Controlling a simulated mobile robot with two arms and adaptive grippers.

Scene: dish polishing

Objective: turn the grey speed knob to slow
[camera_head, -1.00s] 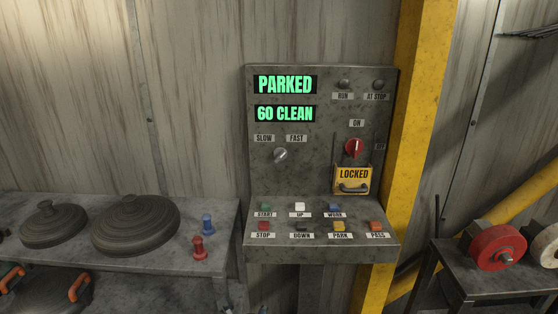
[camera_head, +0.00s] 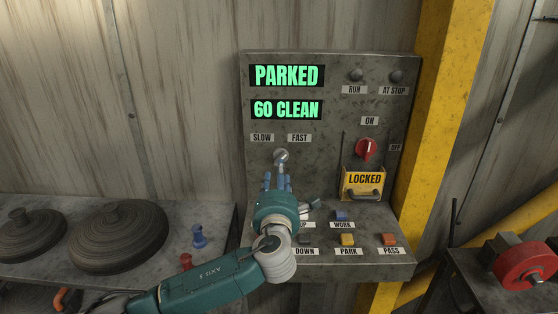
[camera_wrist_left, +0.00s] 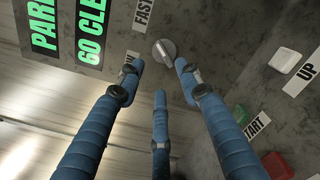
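The grey speed knob (camera_head: 281,156) is on the upright panel face, below the SLOW (camera_head: 262,138) and FAST (camera_head: 299,138) labels. In the left wrist view the knob (camera_wrist_left: 164,49) shows whole, but its exact setting is hard to read. My left gripper (camera_head: 277,180) is just in front of and below the knob in the head view. Its blue fingers (camera_wrist_left: 158,75) are spread open towards the knob, with nothing held and a gap to the knob in the left wrist view. The SLOW label is partly hidden by a finger there. My right gripper is out of view.
The sloped button shelf (camera_head: 350,267) lies below, with START and STOP hidden behind my arm. A red switch (camera_head: 366,149) and a yellow LOCKED tag (camera_head: 364,180) are right of the knob. A yellow post (camera_head: 433,130) stands at right, a bench with discs (camera_head: 119,235) at left.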

